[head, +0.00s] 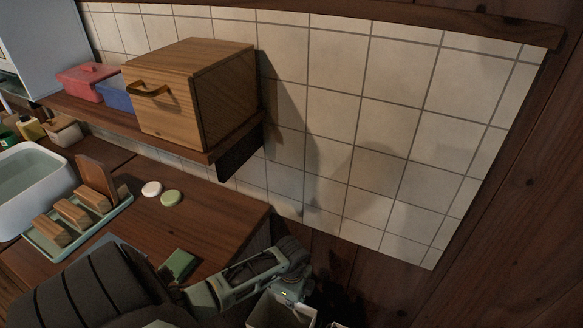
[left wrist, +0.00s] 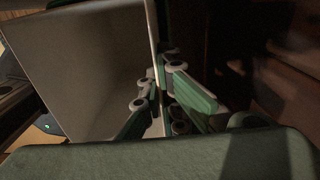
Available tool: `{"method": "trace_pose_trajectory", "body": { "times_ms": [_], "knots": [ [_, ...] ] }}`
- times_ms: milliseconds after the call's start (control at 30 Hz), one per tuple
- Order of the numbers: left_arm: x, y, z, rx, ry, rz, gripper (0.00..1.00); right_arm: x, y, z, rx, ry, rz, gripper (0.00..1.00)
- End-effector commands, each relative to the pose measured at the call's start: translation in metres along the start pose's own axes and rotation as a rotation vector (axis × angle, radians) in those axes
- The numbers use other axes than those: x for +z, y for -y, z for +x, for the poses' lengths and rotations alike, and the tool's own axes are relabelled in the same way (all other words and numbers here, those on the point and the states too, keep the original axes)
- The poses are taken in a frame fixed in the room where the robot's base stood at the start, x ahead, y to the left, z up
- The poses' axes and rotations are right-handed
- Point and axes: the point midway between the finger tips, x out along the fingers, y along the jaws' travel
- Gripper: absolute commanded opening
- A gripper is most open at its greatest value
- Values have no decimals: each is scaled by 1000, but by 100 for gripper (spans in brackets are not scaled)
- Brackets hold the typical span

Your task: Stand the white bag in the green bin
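The white bag (head: 272,314) is at the bottom edge of the head view, open at the top and cut off by the frame. In the left wrist view the white bag (left wrist: 85,70) fills the left side as a pale, open box shape. My left gripper (head: 290,288) is at its upper rim. In the left wrist view the fingers of the left gripper (left wrist: 160,82) lie on either side of one thin wall and appear closed on it. I cannot make out the green bin. My right gripper is not in view.
A wooden counter (head: 225,215) lies left of the bag, with a green block (head: 180,263), two round pieces, a rack (head: 75,222) and a white basin (head: 30,185). A shelf above holds a wooden box (head: 190,95). A tiled wall stands behind. Another pale rim (head: 338,325) shows beside the bag.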

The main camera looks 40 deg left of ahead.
Motion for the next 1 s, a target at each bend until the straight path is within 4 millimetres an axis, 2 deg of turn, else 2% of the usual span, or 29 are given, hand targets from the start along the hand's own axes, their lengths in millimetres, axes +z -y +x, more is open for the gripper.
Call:
{"method": "trace_pose_trajectory", "body": {
  "times_ms": [33, 133, 533, 800, 1000],
  "knots": [
    [-1, 0, 10, 3, -2, -1, 0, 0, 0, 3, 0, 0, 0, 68],
    [-1, 0, 19, 2, -1, 0, 0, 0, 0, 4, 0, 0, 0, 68],
    [0, 0, 25, 0, -1, 1, 0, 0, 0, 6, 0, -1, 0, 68],
    [0, 0, 24, 0, -1, 1, 23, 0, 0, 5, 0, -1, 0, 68],
    [0, 0, 24, 1, -1, 1, 23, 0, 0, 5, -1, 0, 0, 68]
  ]
}}
